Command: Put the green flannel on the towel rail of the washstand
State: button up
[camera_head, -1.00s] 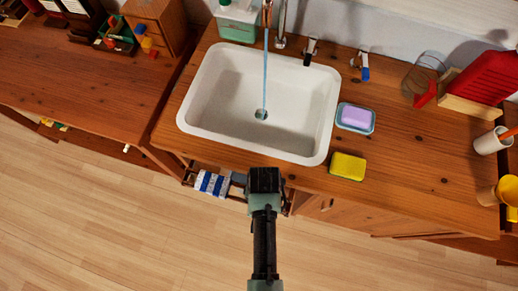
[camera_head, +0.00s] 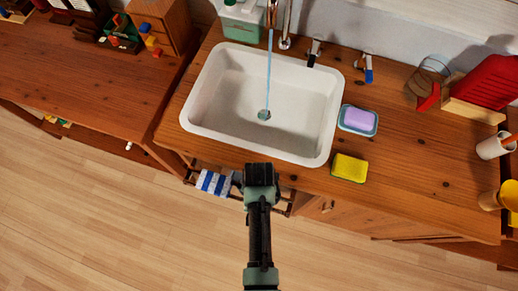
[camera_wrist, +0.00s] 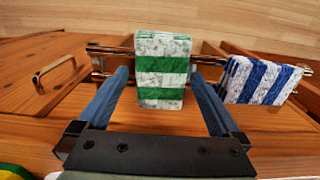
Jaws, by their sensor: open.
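The green flannel (camera_wrist: 162,68), striped green and white, lies over the copper-coloured bars of the towel rail (camera_wrist: 108,48) on the front of the washstand (camera_head: 410,178), as the wrist view shows. My gripper (camera_wrist: 160,76) is open, with one blue finger on each side of the flannel and a visible gap to each. In the head view my gripper (camera_head: 261,172) is at the washstand's front edge and hides the green flannel. A short piece of the rail (camera_head: 280,211) shows to its right there.
A blue-and-white striped cloth (camera_wrist: 264,80) hangs on the rail to the right; the head view shows it left of my gripper (camera_head: 213,183). A drawer or door handle (camera_wrist: 54,72) sticks out at left. A yellow sponge (camera_head: 349,168) and a soap dish (camera_head: 358,120) stand beside the basin (camera_head: 205,128).

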notch_tip(320, 180, up, 12)
jog(key=p, duration=0.1)
jog(key=w+r+n+t, duration=0.1)
jog(key=w+r+t, duration=0.7)
jog(key=w+r, duration=0.9)
jog(key=w+r+t, duration=0.3)
jog(key=r, duration=0.5)
jog(key=w+r+t, duration=0.2)
jog(key=r+t, duration=0.1)
jog(key=r, duration=0.6)
jog(key=s+r+n+t, duration=0.3)
jog(key=r+t, duration=0.5)
jog(key=r, duration=1.6)
jog(key=s+r+t, duration=0.5)
jog(key=s+r, duration=0.5)
jog(key=r, duration=0.3)
jog(key=shift+s, duration=0.25)
